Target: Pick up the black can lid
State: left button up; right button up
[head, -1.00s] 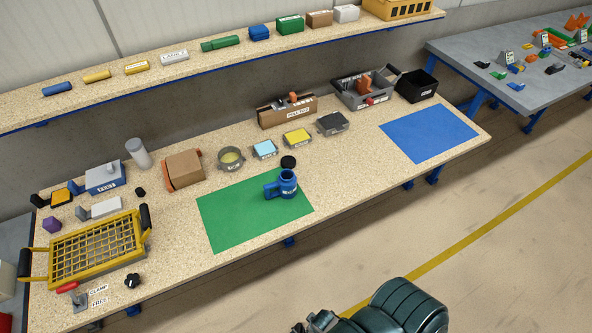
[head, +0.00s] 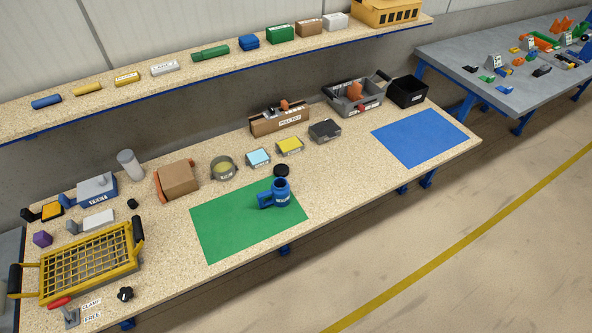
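A small round black lid (head: 281,170) lies on the speckled workbench (head: 350,170), at the back edge of the green mat (head: 225,228). Just in front of it a blue can with a side handle (head: 281,193) stands upright on the mat. The can's top comes close to the lid in the picture; I cannot tell whether they touch. Neither of my grippers shows in the head view.
Behind the mat stand a round tin (head: 223,168), a light-blue block (head: 258,157), a yellow block (head: 290,146) and a dark grey block (head: 325,131). A yellow mesh basket (head: 132,262) stands at left. The blue mat (head: 420,138) is bare.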

aim_at(280, 169)
jog(key=i+l+u, duration=0.1)
jog(key=l, duration=0.25)
jog(key=i+l, duration=0.2)
jog(key=l, duration=0.2)
jog(key=i+l+u, duration=0.15)
jog(key=l, duration=0.2)
jog(key=i+l+u, duration=0.1)
jog(key=l, duration=0.3)
jog(key=i+l+u, duration=0.1)
jog(key=l, duration=0.3)
